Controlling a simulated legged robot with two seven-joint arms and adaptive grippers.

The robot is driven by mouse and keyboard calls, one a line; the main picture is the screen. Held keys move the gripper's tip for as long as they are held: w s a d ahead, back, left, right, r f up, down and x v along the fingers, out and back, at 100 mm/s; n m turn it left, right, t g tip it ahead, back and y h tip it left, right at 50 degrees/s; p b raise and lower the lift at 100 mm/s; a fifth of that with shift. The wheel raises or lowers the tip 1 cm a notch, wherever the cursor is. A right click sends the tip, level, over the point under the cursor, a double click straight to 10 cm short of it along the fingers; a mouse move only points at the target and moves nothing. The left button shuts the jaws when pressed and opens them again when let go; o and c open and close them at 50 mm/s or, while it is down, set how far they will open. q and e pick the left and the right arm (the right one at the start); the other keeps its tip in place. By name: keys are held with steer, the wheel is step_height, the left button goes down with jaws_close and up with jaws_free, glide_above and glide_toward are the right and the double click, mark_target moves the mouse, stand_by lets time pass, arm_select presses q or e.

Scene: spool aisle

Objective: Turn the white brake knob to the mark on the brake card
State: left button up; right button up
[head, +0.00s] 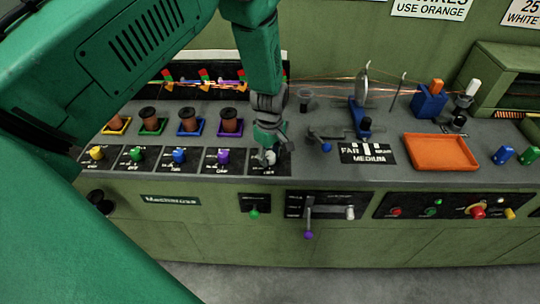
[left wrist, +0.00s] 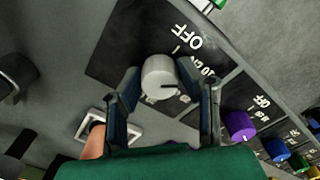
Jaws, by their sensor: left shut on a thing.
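The white brake knob (left wrist: 160,78) sits on a black dial plate (left wrist: 112,60) marked OFF and smaller scale marks. A dark pointer line on the knob points right in the left wrist view. My left gripper (head: 268,139) comes down over the knob from above in the head view. Its two fingers are on opposite sides of the knob, shut on it. In the head view the fingers partly hide the knob (head: 270,157). I cannot tell for sure which card is the brake card; a cut-off wall card (head: 525,14) reads "25 WHITE". My right gripper is not in view.
Purple (head: 222,157), blue (head: 179,156), green and yellow knobs line the panel left of the white one. Brown spools stand behind them.

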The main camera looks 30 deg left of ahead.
arm_select(q)
steer(key=m, duration=1.3)
steer(key=shift+f+m, duration=0.1)
steer(key=shift+m, duration=0.3)
steer(key=m, duration=1.3)
steer(key=shift+m, duration=0.4)
steer(key=o, duration=1.1)
steer(key=shift+o, duration=0.2)
steer(key=shift+a, duration=0.1)
